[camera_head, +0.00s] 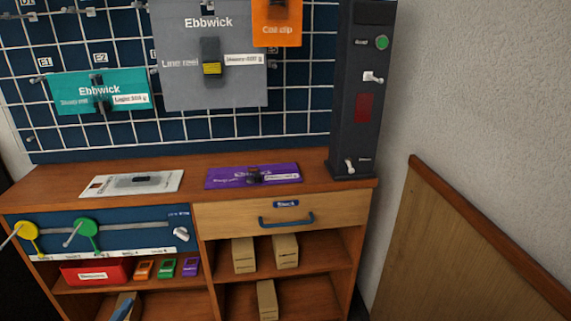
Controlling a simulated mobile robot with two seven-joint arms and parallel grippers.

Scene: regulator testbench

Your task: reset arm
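Neither of my grippers nor any part of my arms shows in the head view. The wooden workbench (155,164) stands in front of me. A white card (105,186) and a purple card (222,178) with a dark part on it lie flat on its top. A dark upright post (346,135) with a green button, a red panel and small white levers stands at the right end of the bench top.
A blue wire grid panel (130,137) rises behind the bench and carries teal, grey and orange cards. The bench has a closed drawer (235,217), shelves with several cardboard boxes, and a red bin (93,272). A wooden wall panel (440,250) is at right.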

